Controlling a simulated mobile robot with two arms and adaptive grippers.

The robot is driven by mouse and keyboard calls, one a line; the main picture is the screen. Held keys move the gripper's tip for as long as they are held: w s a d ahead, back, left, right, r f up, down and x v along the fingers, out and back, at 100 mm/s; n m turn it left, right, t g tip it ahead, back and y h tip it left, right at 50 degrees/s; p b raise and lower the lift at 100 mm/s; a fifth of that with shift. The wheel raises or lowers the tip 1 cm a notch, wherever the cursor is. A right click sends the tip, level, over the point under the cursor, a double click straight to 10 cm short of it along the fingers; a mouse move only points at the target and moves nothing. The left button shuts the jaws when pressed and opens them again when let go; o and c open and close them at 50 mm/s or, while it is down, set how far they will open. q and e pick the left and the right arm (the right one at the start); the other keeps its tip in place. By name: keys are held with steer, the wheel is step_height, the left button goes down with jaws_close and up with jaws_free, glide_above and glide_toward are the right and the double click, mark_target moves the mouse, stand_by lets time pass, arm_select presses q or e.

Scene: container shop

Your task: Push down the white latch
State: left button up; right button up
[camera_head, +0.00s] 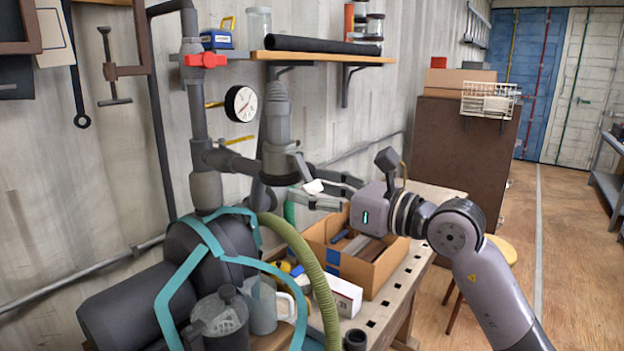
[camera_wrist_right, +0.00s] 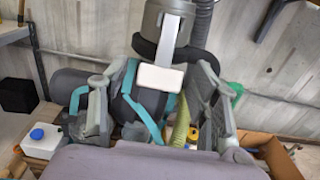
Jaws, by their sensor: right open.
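The white latch (camera_head: 314,187) is a small white tab at the lower side of a grey cylindrical canister (camera_head: 279,140) hanging on the pipe assembly by the wall. In the right wrist view the latch (camera_wrist_right: 160,77) is a white block at the bottom of a pale vertical strip on the canister. My right gripper (camera_head: 308,181) is open, with its fingers pointing left at the latch. In the wrist view, the latch appears between the spread fingers (camera_wrist_right: 160,92); I see no clear contact. My left gripper is not in view.
Below my right gripper, a cardboard box (camera_head: 365,262) stands on the workbench (camera_head: 408,283). A green hose (camera_head: 305,255), teal straps (camera_head: 180,285) and a dark tank (camera_head: 110,305) are at lower left. A wooden shelf (camera_head: 320,57) is above. The floor at right is open.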

steer(key=shift+w+a, duration=0.3)
steer(key=shift+a, duration=0.1)
steer(key=c, duration=1.2)
steer(key=shift+o, duration=0.2)
steer(key=shift+f+b, duration=0.25)
steer(key=shift+b, duration=0.25)
steer(key=b, duration=0.1)
steer(key=t+y+b, duration=0.1)
steer(key=b, duration=0.1)
steer(key=shift+w+a+f, duration=0.2)
steer(key=shift+a+f, duration=0.05)
steer(key=shift+f, duration=0.05)
steer(key=shift+w+a+r+y+b, duration=0.15)
steer(key=shift+y+b, duration=0.25)
steer(key=shift+b, duration=0.45)
steer(key=shift+r, duration=0.1)
